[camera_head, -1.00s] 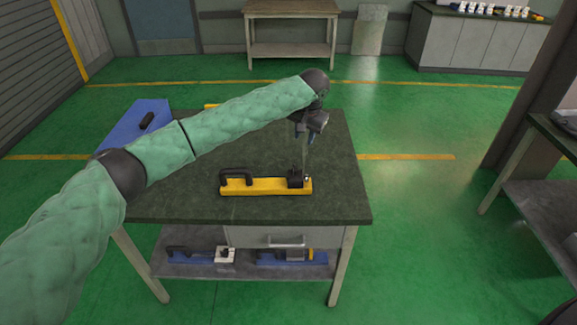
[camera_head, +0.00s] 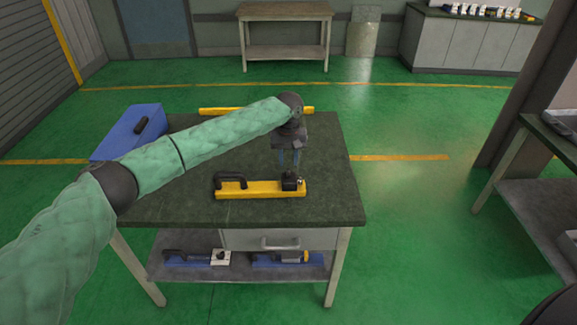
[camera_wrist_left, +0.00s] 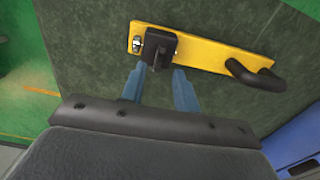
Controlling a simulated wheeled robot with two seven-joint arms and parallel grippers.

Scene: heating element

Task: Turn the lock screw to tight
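The yellow heating element (camera_head: 262,190) lies on the dark worktop, with a black handle (camera_head: 231,180) at its left end and a black block (camera_head: 293,184) at its right end. In the wrist view, the yellow bar (camera_wrist_left: 212,53) carries the black block (camera_wrist_left: 158,47), with small silver metal parts (camera_wrist_left: 137,43) beside it. I cannot tell which of them is the lock screw. My left gripper (camera_head: 288,169) points down above the black block. Its blue fingers (camera_wrist_left: 161,69) are apart, with nothing seen between them; whether they touch the block is unclear. My right gripper is out of view.
A blue case (camera_head: 128,132) with a black handle is at the worktop's left edge. A yellow bar (camera_head: 225,111) lies at the back edge, partly behind my arm. The worktop (camera_head: 330,190) is clear right of the element. More tools lie on the lower shelf (camera_head: 237,270).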

